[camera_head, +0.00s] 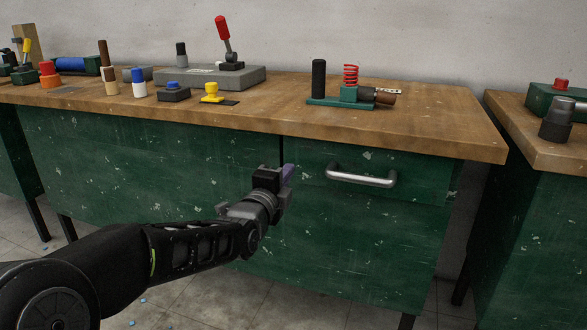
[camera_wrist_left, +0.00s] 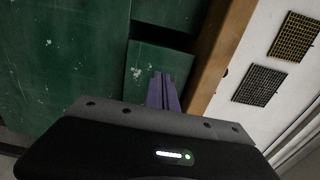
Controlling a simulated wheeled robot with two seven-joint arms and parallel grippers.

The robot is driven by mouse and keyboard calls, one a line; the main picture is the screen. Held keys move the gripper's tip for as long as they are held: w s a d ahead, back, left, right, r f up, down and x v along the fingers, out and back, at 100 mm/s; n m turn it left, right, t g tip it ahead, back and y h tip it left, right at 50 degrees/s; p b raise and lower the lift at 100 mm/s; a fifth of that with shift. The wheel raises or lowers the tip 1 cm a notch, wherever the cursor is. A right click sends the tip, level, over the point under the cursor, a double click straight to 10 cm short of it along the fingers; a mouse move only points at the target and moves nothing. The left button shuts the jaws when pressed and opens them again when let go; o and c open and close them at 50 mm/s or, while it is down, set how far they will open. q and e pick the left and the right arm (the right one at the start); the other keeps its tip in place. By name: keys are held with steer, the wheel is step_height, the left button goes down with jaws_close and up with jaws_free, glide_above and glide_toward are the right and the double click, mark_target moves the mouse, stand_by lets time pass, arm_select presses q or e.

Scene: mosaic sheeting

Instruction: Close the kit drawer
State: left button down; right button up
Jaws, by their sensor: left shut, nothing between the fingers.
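The kit drawer (camera_head: 420,194) is the green, chipped front under the right part of the workbench. It has a silver bar handle (camera_head: 362,178). A dark gap shows beside its left edge; I cannot tell how far the drawer stands out. My left gripper (camera_head: 288,174) is shut and empty, with purple fingers, in front of the drawer's left end and left of the handle. In the left wrist view its fingers (camera_wrist_left: 162,92) are together over a green panel. The handle is not visible there. My right gripper is not in view.
The wooden benchtop (camera_head: 440,120) overhangs above the gripper. On it stand a red spring fixture (camera_head: 350,77), a grey lever block (camera_head: 210,76) and several small parts. A second bench (camera_head: 535,140) stands at the right. Open floor lies below.

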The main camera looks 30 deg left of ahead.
mark_target(297, 157)
arm_select(q)
steer(key=b+x, duration=0.1)
steer(key=x, duration=0.3)
steer(key=shift+w, duration=0.4)
steer(key=shift+w+a, duration=0.1)
steer(key=p+x, duration=0.1)
steer(key=x, duration=0.3)
steer(key=shift+w+r, duration=0.1)
steer(key=shift+r, duration=0.05)
steer(key=shift+a+r, duration=0.1)
steer(key=shift+r, duration=0.05)
